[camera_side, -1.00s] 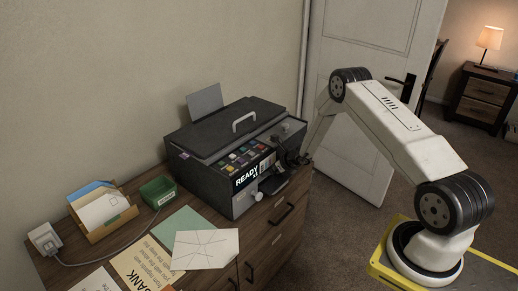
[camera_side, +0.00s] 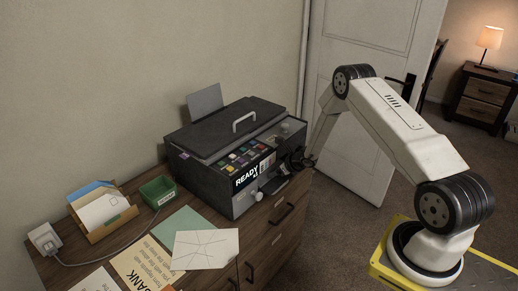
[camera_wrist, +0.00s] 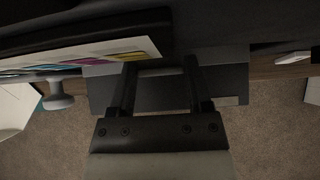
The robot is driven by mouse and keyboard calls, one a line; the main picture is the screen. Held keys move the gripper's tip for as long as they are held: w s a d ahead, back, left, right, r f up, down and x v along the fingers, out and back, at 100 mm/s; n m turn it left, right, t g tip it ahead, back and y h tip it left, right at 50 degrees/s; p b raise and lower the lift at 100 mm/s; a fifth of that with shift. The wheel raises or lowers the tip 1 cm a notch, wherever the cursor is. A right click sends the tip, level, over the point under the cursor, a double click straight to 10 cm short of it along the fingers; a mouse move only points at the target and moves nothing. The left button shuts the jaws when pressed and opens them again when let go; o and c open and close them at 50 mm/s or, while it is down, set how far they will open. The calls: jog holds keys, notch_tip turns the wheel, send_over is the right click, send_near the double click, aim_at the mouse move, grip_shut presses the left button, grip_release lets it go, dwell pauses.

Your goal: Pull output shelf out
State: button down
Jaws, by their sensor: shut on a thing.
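The dark printer (camera_side: 225,165) stands on the wooden cabinet with a "READY" display on its front. The dark output shelf (camera_side: 274,186) sticks out low at its front, and in the wrist view it is a grey plate (camera_wrist: 228,72) reaching out over the cabinet edge. My gripper (camera_side: 297,162) is at the printer's front, by the shelf. In the wrist view my gripper's two dark fingers (camera_wrist: 161,66) lie over the shelf and are shut on it; the exact contact is hard to see.
A pale round knob (camera_side: 258,196) sits low on the printer front, left of the shelf; it shows beside my fingers in the wrist view (camera_wrist: 58,98). Papers (camera_side: 207,249), a green tray (camera_side: 158,191) and a letter holder (camera_side: 103,212) lie left. Drawer handles (camera_side: 283,215) protrude below.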

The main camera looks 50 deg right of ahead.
jog(key=s, duration=1.6)
jog(key=shift+s, duration=0.2)
grip_release()
jog(key=v, duration=0.7)
jog(key=shift+s+r, duration=0.3)
jog(key=shift+r, duration=0.05)
